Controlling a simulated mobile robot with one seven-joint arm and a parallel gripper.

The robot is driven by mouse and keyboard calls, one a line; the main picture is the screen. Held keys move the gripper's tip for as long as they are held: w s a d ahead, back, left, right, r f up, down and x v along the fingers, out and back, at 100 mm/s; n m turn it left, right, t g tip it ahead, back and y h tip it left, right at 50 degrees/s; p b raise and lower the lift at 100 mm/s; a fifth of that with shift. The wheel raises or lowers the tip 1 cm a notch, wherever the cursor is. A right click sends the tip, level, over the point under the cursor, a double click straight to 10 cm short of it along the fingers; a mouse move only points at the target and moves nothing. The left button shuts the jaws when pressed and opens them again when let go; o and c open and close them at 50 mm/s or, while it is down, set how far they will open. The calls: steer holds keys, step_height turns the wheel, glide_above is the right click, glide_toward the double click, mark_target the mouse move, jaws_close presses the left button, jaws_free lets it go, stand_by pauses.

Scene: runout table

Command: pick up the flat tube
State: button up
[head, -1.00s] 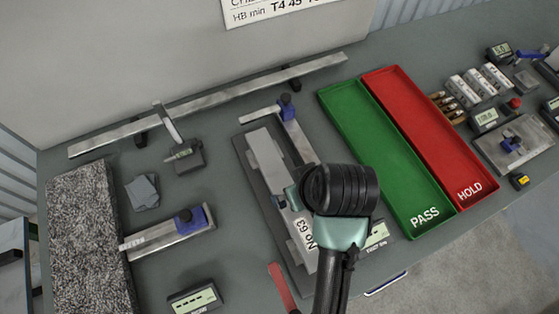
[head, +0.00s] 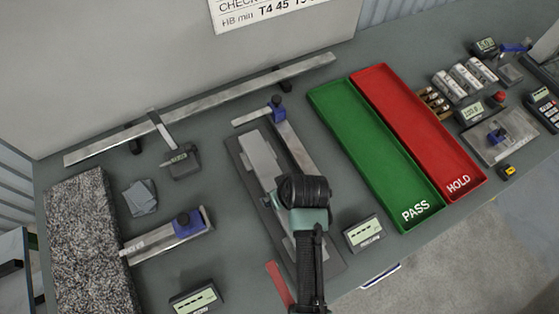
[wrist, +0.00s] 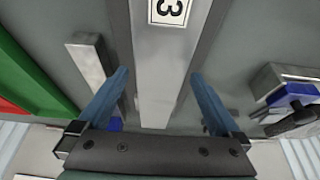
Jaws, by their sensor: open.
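The flat tube (head: 262,160) is a flat silver bar lying on a dark grey plate (head: 241,160) in the middle of the table in the head view. My arm covers its nearer part there. In the wrist view the tube (wrist: 160,75) runs lengthwise up the picture, with a white label ending in "3" at the top. My gripper (wrist: 160,78) is open, with one blue finger on each side of the tube. I see no finger touching it, and its height above the tube is hard to tell.
A green PASS tray (head: 365,140) and a red HOLD tray (head: 425,130) lie to the right. A blue-clamped bar (head: 292,140) lies close right of the plate. A small display box (head: 363,232) stands at the right; a granite block (head: 85,240) is at far left.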

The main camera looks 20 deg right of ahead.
steer(key=shift+w+f, duration=0.15)
steer(key=shift+f, duration=0.2)
jaws_close()
steer(key=shift+r, duration=0.1)
